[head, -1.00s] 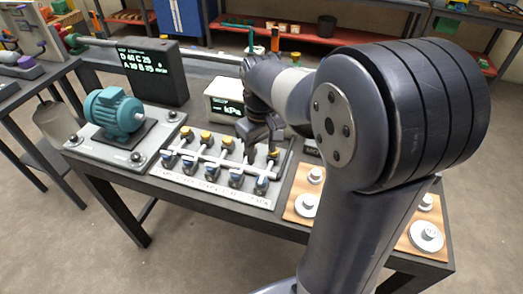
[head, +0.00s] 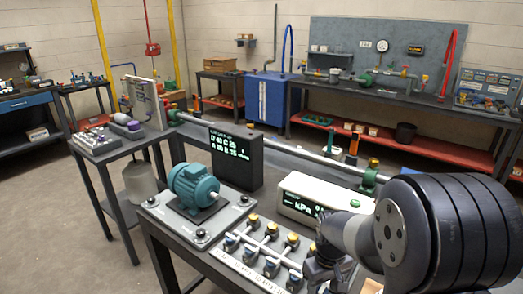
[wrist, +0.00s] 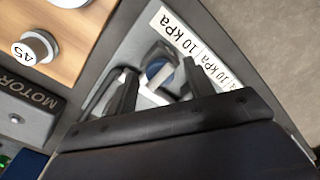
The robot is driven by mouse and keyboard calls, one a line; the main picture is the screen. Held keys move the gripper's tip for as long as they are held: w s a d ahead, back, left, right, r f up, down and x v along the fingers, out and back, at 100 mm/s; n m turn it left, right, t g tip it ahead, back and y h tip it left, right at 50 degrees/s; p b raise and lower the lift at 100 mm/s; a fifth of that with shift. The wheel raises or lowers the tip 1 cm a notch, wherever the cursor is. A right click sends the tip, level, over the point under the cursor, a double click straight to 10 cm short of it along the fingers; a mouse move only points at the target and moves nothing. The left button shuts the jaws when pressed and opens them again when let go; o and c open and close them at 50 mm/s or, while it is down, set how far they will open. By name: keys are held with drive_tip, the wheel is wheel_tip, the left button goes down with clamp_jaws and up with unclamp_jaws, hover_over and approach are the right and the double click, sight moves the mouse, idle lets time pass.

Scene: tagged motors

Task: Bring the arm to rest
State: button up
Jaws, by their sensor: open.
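My gripper (head: 322,268) is at the lower right of the head view, at the right end of a valve panel (head: 240,266) with several blue and yellow knobs. In the wrist view my gripper (wrist: 160,88) is open, with its two dark fingers apart. A round blue-and-white knob (wrist: 158,72) shows between the fingers. I cannot tell whether the fingers touch it. My arm (head: 405,232) is bent, and its large joint hides the bench's right end in the head view.
A teal motor (head: 193,186) stands left of the panel. Behind are a black display (head: 236,157) and a white kPa box (head: 300,202). Floor shows left of the bench.

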drive_tip(key=shift+r, duration=0.1)
idle(0.4)
wheel_tip(320, 180, up, 11)
wheel_tip(320, 180, down, 11)
drive_tip(key=shift+r, duration=0.1)
drive_tip(key=shift+f, duration=0.2)
drive_tip(key=n, duration=0.8)
drive_tip(key=shift+n, duration=0.4)
drive_tip(key=n, duration=0.4)
drive_tip(key=shift+n, duration=0.3)
drive_tip(key=n, duration=0.4)
drive_tip(key=shift+r, duration=1.05)
